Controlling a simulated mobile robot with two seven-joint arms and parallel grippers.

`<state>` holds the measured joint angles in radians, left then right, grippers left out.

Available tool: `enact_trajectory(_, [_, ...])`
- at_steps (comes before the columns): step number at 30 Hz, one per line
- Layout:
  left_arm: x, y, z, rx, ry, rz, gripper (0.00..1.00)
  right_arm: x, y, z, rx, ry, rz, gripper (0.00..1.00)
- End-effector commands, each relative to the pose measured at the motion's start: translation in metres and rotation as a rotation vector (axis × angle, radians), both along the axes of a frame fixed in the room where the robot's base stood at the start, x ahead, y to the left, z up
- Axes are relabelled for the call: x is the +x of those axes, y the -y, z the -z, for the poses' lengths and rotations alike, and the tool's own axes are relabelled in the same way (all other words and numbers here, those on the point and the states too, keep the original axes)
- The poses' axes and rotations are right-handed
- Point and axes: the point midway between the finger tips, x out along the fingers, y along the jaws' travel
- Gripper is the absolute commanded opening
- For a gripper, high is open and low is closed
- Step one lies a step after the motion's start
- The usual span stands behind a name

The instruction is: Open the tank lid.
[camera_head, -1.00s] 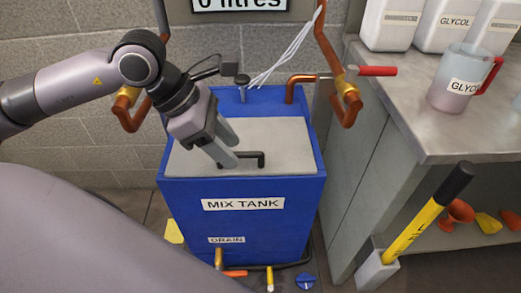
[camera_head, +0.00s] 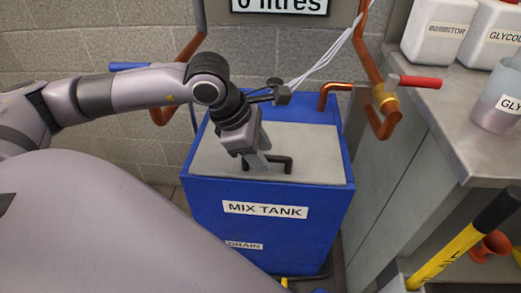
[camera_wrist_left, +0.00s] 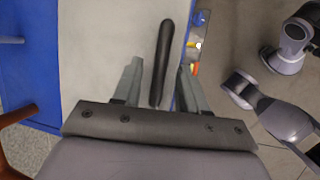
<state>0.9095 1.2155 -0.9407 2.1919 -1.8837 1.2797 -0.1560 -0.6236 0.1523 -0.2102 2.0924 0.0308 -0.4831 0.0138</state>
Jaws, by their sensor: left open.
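The blue mix tank (camera_head: 270,235) stands on the floor in the middle of the head view. Its flat grey lid (camera_head: 315,150) is closed and carries a black bar handle (camera_head: 278,160) near the front edge. My left gripper (camera_head: 258,163) is just above the lid at the handle and partly hides it. In the left wrist view the open fingers of my left gripper (camera_wrist_left: 157,85) lie on either side of the black handle (camera_wrist_left: 165,55), with gaps on both sides. I cannot tell how far down the fingers reach. My right gripper does not show in the head view.
A workbench (camera_head: 445,130) with white canisters (camera_head: 440,30) and a jug (camera_head: 497,100) stands at the right. A yellow tool (camera_head: 450,255) leans at front right. White cables hang behind the lid.

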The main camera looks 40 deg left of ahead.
Motion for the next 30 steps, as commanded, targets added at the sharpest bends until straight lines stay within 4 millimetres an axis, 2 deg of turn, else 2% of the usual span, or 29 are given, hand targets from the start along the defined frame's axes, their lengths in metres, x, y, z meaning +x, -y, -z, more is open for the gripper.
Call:
enact_trajectory(2, [0.0, 0.0, 0.0, 0.0, -0.001, 0.0, 0.42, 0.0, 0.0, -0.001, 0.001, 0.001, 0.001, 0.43])
enact_trajectory(3, [0.0, 0.0, 0.0, 0.0, -0.001, 0.0, 0.36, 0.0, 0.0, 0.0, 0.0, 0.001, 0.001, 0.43])
enact_trajectory(5, [0.0, 0.0, 0.0, 0.0, -0.001, 0.0, 0.16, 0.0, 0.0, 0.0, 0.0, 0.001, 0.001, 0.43])
enact_trajectory(6, [0.0, 0.0, 0.0, 0.0, -0.001, 0.0, 0.03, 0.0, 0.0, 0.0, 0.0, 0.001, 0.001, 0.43])
enact_trajectory(7, [0.0, 0.0, 0.0, 0.0, -0.001, 0.0, 0.0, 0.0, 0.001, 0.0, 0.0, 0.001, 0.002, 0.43])
enact_trajectory(16, [0.001, -0.001, -0.004, -0.008, -0.013, -0.001, 0.0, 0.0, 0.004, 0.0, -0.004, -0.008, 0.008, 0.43])
enact_trajectory(23, [0.006, -0.004, -0.025, -0.055, -0.089, -0.004, 0.0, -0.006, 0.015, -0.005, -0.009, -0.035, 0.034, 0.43])
enact_trajectory(26, [0.011, -0.006, -0.037, -0.091, -0.146, -0.004, 0.0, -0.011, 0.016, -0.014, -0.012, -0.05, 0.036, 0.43])
enact_trajectory(30, [0.018, -0.01, -0.056, -0.15, -0.239, -0.003, 0.0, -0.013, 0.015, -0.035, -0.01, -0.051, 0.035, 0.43])
